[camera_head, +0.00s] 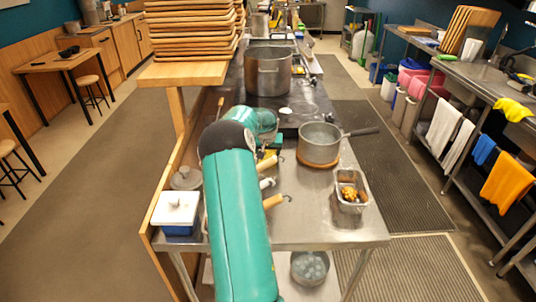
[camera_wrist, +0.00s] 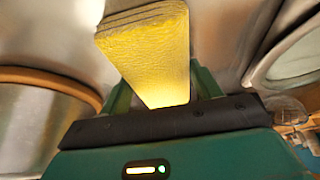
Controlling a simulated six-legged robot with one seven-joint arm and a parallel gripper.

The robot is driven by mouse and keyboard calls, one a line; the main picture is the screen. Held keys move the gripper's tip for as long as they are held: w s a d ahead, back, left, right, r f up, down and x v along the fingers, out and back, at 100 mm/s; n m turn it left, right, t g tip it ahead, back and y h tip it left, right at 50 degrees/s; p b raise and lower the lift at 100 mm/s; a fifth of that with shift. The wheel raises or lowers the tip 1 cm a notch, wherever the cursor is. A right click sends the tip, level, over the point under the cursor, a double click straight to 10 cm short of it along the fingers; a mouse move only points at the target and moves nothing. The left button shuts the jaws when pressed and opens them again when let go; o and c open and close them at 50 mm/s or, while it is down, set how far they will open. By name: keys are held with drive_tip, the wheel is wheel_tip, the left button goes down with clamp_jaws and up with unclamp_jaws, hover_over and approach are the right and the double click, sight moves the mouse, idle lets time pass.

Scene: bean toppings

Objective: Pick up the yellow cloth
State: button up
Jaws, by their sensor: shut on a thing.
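The yellow cloth (camera_wrist: 150,50) is a folded, textured stack in the wrist view. It sits between the green fingers of my gripper (camera_wrist: 165,88), which is shut on its lower part. Its layered far end sticks out beyond the fingers. In the head view my teal arm reaches forward over the steel table, and my gripper is mostly hidden behind the arm, left of the steel pot (camera_head: 319,145). Another yellow cloth (camera_head: 513,110) lies over the edge of the right-hand counter.
A larger pot (camera_head: 267,72) stands on the stove behind. A metal food container (camera_head: 350,190) stands at the table's right. A white-lidded blue box (camera_head: 177,212) and wooden-handled tools (camera_head: 275,201) lie near my arm. Stacked trays (camera_head: 190,40) stand at the left.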

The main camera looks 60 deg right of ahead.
sight(268, 152)
wheel_tip(268, 152, up, 10)
drive_tip(key=o, duration=0.5)
drive_tip(key=shift+c, duration=0.2)
drive_tip(key=c, duration=0.5)
drive_tip(key=shift+o, duration=0.2)
